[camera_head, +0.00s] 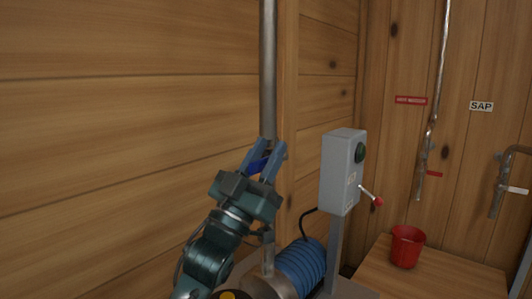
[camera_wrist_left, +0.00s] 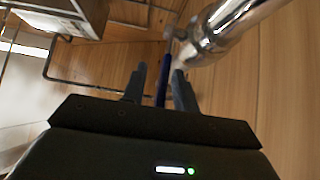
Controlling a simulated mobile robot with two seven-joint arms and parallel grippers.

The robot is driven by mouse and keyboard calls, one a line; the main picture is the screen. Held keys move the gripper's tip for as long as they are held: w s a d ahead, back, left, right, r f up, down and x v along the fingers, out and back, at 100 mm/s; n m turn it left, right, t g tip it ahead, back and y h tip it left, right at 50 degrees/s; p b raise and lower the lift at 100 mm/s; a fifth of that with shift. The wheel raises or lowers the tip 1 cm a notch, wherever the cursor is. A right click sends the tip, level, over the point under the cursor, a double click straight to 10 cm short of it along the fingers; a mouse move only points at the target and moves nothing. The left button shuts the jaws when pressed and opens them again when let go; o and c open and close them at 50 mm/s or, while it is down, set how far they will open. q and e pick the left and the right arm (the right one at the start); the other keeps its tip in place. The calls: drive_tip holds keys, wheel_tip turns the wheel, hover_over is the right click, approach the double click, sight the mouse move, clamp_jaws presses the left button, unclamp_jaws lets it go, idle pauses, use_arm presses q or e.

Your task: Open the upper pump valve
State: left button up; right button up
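The upper pump valve has a blue handle (camera_head: 260,164) on the vertical metal pipe (camera_head: 268,75), above the blue pump motor. My left gripper (camera_head: 263,157) is at the valve, with its fingers pointing up and spread to either side of the handle. In the left wrist view the blue handle (camera_wrist_left: 163,78) lies between the two fingertips (camera_wrist_left: 160,80), with a gap visible on each side. The metal valve body (camera_wrist_left: 205,40) is just beyond the right finger. The gripper partly hides the valve in the head view. My right gripper is not in view.
A grey control box (camera_head: 341,172) with a green button and a red-tipped lever stands right of the pipe. The ribbed blue motor (camera_head: 302,266) sits below. A red bucket (camera_head: 407,247) stands on a wooden surface at the right. The plank wall is close behind the pipe.

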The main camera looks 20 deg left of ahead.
use_arm(q)
clamp_jaws()
idle(0.6)
